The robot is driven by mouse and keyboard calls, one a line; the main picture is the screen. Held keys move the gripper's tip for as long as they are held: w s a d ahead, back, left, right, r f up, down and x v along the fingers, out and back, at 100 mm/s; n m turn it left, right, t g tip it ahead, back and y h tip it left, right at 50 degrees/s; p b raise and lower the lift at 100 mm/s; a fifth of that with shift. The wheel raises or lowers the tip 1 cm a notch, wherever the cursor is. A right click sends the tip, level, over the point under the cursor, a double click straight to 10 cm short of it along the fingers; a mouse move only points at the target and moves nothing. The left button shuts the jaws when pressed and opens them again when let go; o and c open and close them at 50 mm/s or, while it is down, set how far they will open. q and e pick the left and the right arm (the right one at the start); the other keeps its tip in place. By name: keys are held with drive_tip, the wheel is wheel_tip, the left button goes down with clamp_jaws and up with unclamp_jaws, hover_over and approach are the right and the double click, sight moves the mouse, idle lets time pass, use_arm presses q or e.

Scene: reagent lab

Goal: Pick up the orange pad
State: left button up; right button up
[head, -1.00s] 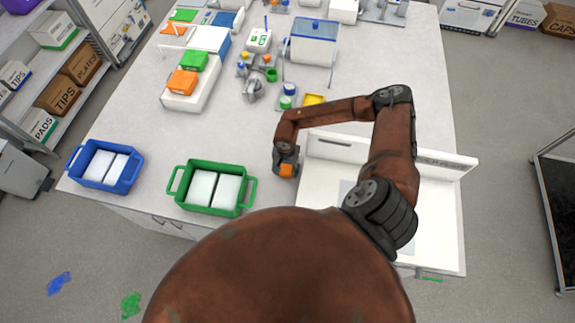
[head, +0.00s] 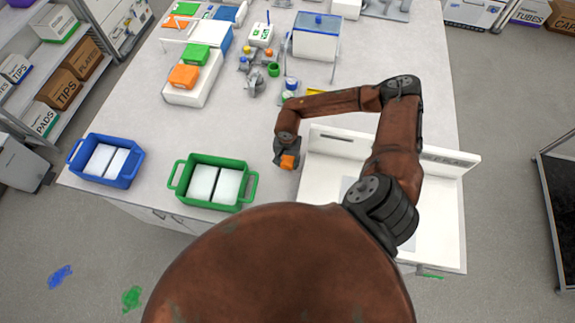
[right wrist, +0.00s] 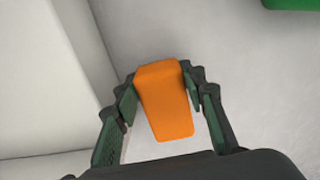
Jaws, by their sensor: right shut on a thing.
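The orange pad (right wrist: 165,102) is a small block between the two fingers of my right gripper (right wrist: 163,92) in the right wrist view. Both fingers press on its sides, so the gripper is shut on it. In the head view the orange pad (head: 289,161) shows at the tip of my right gripper (head: 286,155), over the table between the green bin and the white walled station. I cannot tell from the pictures how high it is above the table. My left gripper is not in view.
A green bin (head: 249,187) and a blue bin (head: 72,158), each with white blocks inside, stand at the table's front left. A white walled station (head: 330,180) is at the right. Another orange block (head: 184,76) and a green block (head: 196,54) lie on a white holder farther back.

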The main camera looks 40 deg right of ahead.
drive_tip(key=s+a+r+b, duration=0.5)
drive_tip(key=s+a+r, duration=0.4)
drive_tip(key=s+r, duration=0.1)
drive_tip(key=shift+s, duration=0.4)
drive_tip(key=shift+r, duration=0.1)
